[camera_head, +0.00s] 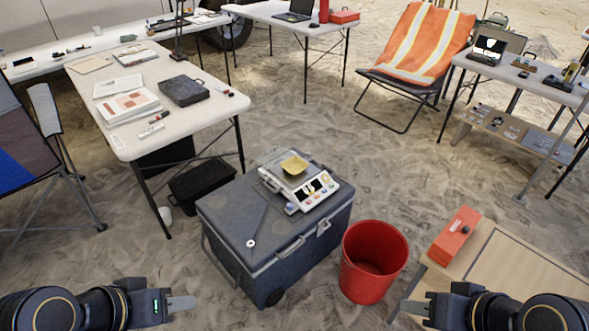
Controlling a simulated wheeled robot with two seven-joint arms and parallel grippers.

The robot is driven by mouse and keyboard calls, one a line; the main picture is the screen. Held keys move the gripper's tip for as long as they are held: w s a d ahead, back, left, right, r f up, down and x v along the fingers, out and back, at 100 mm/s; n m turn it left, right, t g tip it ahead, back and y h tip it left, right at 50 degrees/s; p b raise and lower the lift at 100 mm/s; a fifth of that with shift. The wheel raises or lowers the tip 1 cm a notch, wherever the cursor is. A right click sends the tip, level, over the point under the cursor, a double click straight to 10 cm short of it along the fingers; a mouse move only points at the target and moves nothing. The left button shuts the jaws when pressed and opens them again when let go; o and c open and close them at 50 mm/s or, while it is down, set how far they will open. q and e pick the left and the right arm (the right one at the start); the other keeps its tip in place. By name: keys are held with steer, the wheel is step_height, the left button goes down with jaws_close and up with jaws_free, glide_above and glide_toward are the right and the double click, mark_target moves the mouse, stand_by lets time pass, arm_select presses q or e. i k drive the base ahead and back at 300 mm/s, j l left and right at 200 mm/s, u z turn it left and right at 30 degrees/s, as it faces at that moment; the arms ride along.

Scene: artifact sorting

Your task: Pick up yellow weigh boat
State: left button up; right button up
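The yellow weigh boat (294,165) sits on the pan of a white digital scale (314,189). The scale stands on the lid of a dark grey cooler box (230,215) in the middle of the view. My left gripper (182,303) is at the bottom left, in front of the cooler and well apart from the weigh boat. My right gripper (412,307) is at the bottom right, near the low wooden table's edge. Neither gripper touches an object that I can see.
A red bucket (372,262) stands right of the cooler. A red box (456,234) lies on the low wooden table (520,265) at the right. A white table (190,122) with papers and a dark case (183,90) stands behind left. Sandy ground is open behind the cooler.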

mark_target(293, 166)
steer(key=i+l, duration=0.15)
steer(key=i, duration=0.3)
steer(key=i+l+u, duration=0.1)
steer(key=i, duration=0.35)
steer(key=i+l, duration=0.25)
steer(key=i, duration=0.2)
steer(key=u, duration=1.55)
steer(key=l, duration=0.1)
